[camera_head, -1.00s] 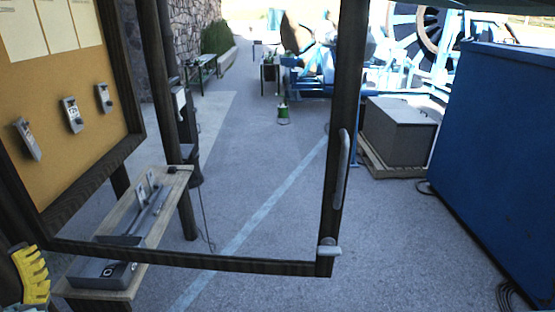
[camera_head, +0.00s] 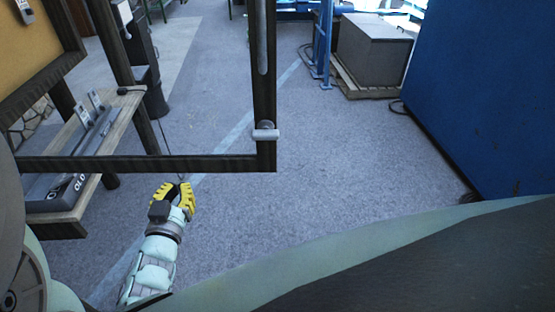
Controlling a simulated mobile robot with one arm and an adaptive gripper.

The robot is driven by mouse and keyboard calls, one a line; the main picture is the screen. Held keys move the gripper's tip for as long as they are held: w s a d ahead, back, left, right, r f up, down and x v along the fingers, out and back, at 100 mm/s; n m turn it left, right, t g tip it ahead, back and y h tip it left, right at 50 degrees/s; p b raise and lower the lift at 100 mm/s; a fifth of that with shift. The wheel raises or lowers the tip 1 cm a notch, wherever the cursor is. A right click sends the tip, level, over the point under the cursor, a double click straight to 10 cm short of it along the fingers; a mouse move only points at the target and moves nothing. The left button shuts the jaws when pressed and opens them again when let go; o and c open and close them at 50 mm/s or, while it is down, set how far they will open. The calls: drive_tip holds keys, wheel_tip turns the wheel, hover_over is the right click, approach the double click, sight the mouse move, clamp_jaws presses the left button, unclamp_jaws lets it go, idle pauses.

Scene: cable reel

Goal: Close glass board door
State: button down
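The glass board door (camera_head: 210,163) is a dark wooden frame with clear glass, standing swung open from the cork board (camera_head: 22,63) at the upper left. Its bottom rail and right upright show. A grey vertical handle (camera_head: 263,40) and a small grey latch (camera_head: 265,134) sit on the right upright. My gripper (camera_head: 178,190), with yellow fingers, is low in the picture, just below the bottom rail and left of the latch. No contact with the door can be made out. The fingers are small and seen from behind, so their opening is unclear.
A wooden bench (camera_head: 65,150) with grey tools stands at the left behind the glass. A large blue container (camera_head: 480,90) fills the right. A grey box (camera_head: 372,50) sits on a pallet at the back. The paved floor (camera_head: 330,140) between is clear.

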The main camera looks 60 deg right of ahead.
sight(191, 156)
drive_tip(key=b+x, duration=0.1)
drive_tip(key=x, duration=0.8)
drive_tip(key=shift+w+d+b, duration=0.1)
drive_tip(key=shift+d+b, duration=0.3)
